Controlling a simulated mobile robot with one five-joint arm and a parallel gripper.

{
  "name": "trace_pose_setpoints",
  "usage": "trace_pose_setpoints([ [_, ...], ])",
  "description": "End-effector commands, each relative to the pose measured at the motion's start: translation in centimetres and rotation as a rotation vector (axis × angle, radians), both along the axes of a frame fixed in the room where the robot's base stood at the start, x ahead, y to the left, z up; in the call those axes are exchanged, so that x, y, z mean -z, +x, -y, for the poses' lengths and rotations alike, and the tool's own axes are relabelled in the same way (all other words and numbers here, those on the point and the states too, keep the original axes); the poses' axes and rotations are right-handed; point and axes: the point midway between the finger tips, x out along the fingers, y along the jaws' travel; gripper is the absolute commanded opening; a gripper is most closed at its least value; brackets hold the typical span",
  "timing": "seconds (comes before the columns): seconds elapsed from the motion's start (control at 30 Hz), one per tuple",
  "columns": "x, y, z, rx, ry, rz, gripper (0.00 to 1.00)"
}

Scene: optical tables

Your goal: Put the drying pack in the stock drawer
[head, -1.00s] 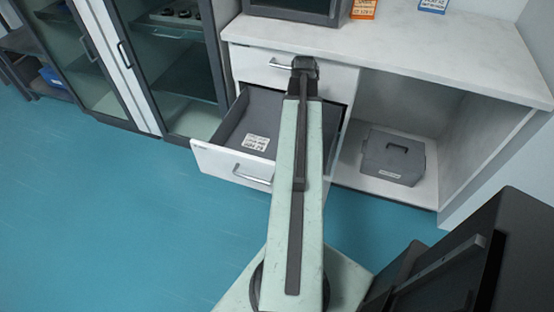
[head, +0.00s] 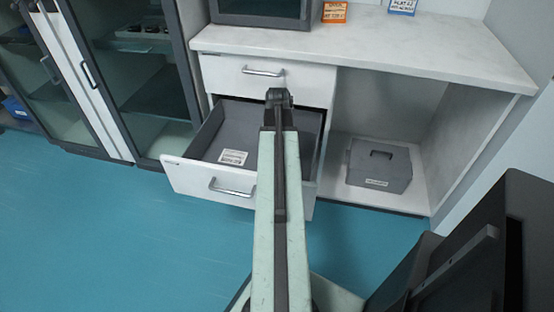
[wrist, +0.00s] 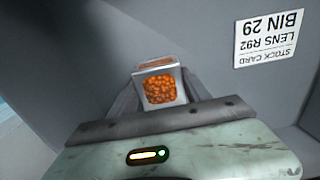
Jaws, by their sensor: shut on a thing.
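The drying pack (wrist: 160,89), a small pale pack with orange beads showing in its front, is between the fingers of my gripper (wrist: 160,98) in the wrist view. My gripper is shut on it. The open stock drawer (head: 190,178) is a grey-lined drawer with a white front under the counter in the head view. The end of my arm is over the drawer there, and hides the pack. In the wrist view the grey drawer floor (wrist: 225,85) lies below the pack; I cannot tell the height between them. A stock card (wrist: 266,40) reading BIN 29 lies upside down to the right.
A shut drawer (head: 300,82) is above the open one. A grey case (head: 378,168) sits in the open bay to the right. Glass-door cabinets (head: 140,80) stand at left. The blue floor (head: 110,240) in front is clear.

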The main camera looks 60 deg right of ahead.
Motion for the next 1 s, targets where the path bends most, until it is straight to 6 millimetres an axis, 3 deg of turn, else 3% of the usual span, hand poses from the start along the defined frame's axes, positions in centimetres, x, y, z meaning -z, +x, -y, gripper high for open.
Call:
trace_pose_setpoints([
  [0.27, 0.2, 0.0, 0.0, -0.001, 0.0, 0.0, 0.03],
  [0.3, 0.1, 0.0, 0.0, -0.001, 0.0, 0.0, 0.64],
  [0.37, 0.0, 0.0, 0.0, -0.001, 0.0, 0.0, 0.78],
  [0.77, -0.5, 0.1, -0.1, -0.001, 0.0, 0.0, 0.78],
  [1.0, -4.1, 0.1, -0.1, -0.002, 0.0, 0.0, 0.78],
])
